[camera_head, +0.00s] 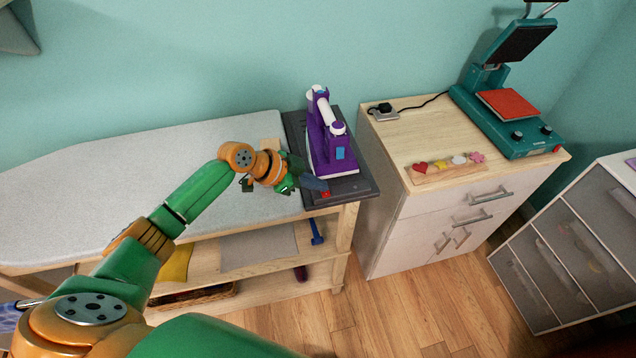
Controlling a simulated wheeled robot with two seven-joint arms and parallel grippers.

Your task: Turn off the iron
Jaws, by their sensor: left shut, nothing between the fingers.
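A purple and white iron (330,140) stands on a dark grey base (350,188) at the right end of the ironing board. A small red switch (325,194) shows at the front left corner of the base. My left gripper (316,186) is shut and empty, with its fingertips over or beside the base, close to the red switch and left of the iron. I cannot tell whether the fingertips touch the switch. My right gripper is not in view.
The pale ironing board (110,170) fills the left, with a shelf under it. A wooden cabinet (390,215) stands right of it, bearing a teal heat press (525,135), a socket (382,113) and a wooden strip (447,172) with coloured shapes. Wooden floor shows in front.

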